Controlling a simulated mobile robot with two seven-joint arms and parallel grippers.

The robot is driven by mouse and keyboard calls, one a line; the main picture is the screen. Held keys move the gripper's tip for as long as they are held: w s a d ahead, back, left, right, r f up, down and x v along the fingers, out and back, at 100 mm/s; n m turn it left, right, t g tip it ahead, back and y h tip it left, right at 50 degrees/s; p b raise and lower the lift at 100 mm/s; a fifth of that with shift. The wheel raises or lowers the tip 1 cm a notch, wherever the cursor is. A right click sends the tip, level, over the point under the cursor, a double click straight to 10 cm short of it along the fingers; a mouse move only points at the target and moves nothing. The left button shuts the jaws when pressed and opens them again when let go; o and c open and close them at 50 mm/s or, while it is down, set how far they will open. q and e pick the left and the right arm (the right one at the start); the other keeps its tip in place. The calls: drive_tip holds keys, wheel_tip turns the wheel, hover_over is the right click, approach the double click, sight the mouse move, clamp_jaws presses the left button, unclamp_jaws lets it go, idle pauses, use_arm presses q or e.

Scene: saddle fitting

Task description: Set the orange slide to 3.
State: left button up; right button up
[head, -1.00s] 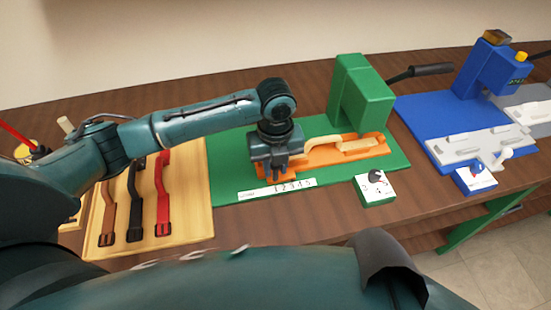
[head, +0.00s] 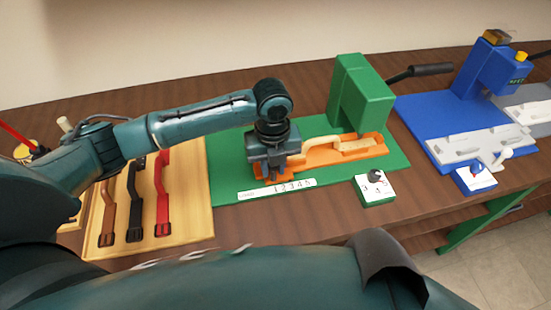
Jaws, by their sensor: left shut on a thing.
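The orange slide (head: 322,157) lies on the green base plate (head: 228,178), with its right end beside the green press block (head: 362,95). A tan strap-like piece (head: 318,144) lies along it. My left gripper (head: 277,172) points down at the slide's left end and is shut on it. The gripper hides part of that end. A white scale strip (head: 277,190) marked 1 to 5 lies just in front of the slide's left end. Which number the slide is at cannot be made out. My right gripper is not in view.
A small green box with a white dial face (head: 373,188) stands at the front edge of the table. A wooden board (head: 193,217) with brown, black and red straps lies to the left. A blue press (head: 484,73) with a white fixture stands to the right.

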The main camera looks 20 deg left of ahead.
use_arm(q)
drive_tip(key=o, duration=0.7)
drive_tip(key=shift+s, duration=0.1)
drive_tip(key=shift+c, duration=0.2)
drive_tip(key=shift+o, duration=0.3)
drive_tip(key=shift+r, duration=3)
